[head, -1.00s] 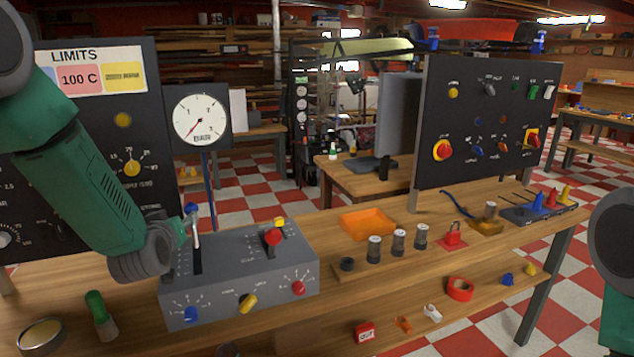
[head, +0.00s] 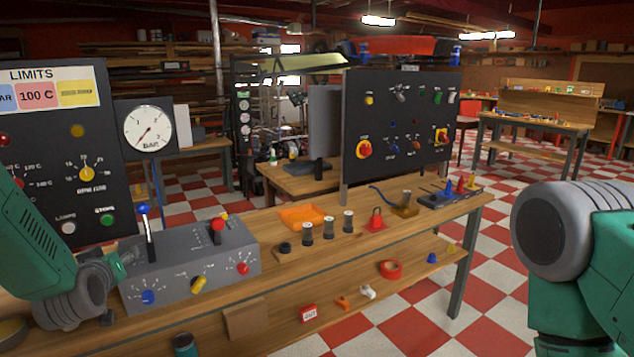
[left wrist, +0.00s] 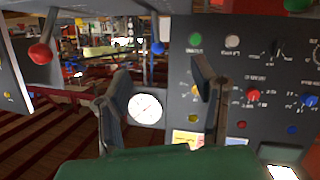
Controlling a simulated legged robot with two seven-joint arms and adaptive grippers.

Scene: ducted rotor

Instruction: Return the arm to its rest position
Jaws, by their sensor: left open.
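My left arm comes in from the left in the head view, low, beside the grey control box (head: 190,265). My left gripper (head: 127,260) is small there, at the box's left end; whether it touches the box cannot be told. In the left wrist view, my left gripper (left wrist: 163,88) has its fingers wide apart with nothing between them. The blue-knobbed lever (head: 147,225) stands nearly upright on the box. My right arm (head: 575,250) shows at the right edge of the head view; its gripper is out of view.
A black LIMITS panel (head: 50,130) and a pressure gauge (head: 148,131) stand behind the box. The workbench (head: 330,250) holds an orange tray (head: 302,216), several dark cylinders and a red padlock (head: 376,220). A second black panel (head: 400,150) stands at its back. Checkered floor (head: 540,320) is open at right.

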